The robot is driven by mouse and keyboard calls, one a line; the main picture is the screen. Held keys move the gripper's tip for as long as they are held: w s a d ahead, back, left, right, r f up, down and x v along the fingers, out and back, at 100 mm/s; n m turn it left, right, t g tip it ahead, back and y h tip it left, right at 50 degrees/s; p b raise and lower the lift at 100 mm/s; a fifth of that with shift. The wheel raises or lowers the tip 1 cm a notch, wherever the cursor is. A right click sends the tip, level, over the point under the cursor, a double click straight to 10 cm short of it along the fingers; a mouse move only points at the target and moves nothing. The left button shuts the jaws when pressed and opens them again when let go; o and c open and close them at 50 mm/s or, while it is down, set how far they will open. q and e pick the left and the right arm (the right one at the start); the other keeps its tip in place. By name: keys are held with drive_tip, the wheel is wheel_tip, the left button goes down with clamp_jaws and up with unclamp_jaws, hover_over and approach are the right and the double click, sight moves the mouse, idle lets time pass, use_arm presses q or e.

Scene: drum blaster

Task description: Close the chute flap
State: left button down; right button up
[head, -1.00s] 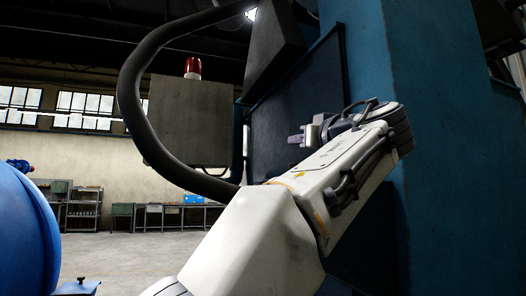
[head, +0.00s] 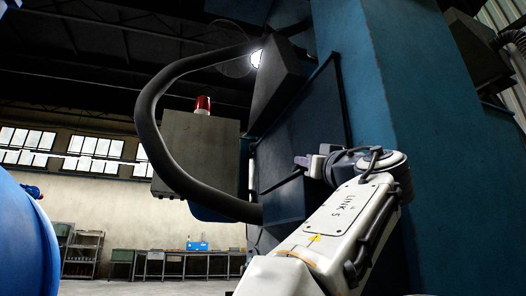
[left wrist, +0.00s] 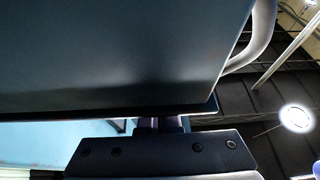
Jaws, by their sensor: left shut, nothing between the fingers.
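The chute flap appears to be the dark blue panel (head: 305,115) on the side of the blue machine (head: 420,110). A flat dark panel, likely the same flap, fills the upper part of the left wrist view (left wrist: 120,50). My left gripper (head: 308,162) is shut and empty, close in front of the panel's lower part in the head view. In the left wrist view its fingers (left wrist: 160,124) reach to the panel's lower edge and their tips are partly hidden. I cannot tell whether they touch it. My right gripper is out of view.
A thick black hose (head: 148,120) loops left of the panel, in front of a grey box (head: 200,145) with a red lamp (head: 203,104). A blue drum (head: 25,245) stands at the left edge. Workbenches (head: 170,262) line the far wall.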

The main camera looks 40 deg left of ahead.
use_arm(q)
drive_tip(key=shift+w, duration=0.1)
wheel_tip(320, 180, up, 4)
drive_tip(key=p, duration=0.3)
drive_tip(key=shift+r+p, duration=0.1)
drive_tip(key=shift+p, duration=0.2)
drive_tip(key=b+v, duration=0.2)
drive_tip(key=v, duration=0.8)
drive_tip(key=shift+s+b, duration=0.25)
drive_tip(key=shift+b, duration=0.05)
drive_tip(key=shift+d, duration=0.15)
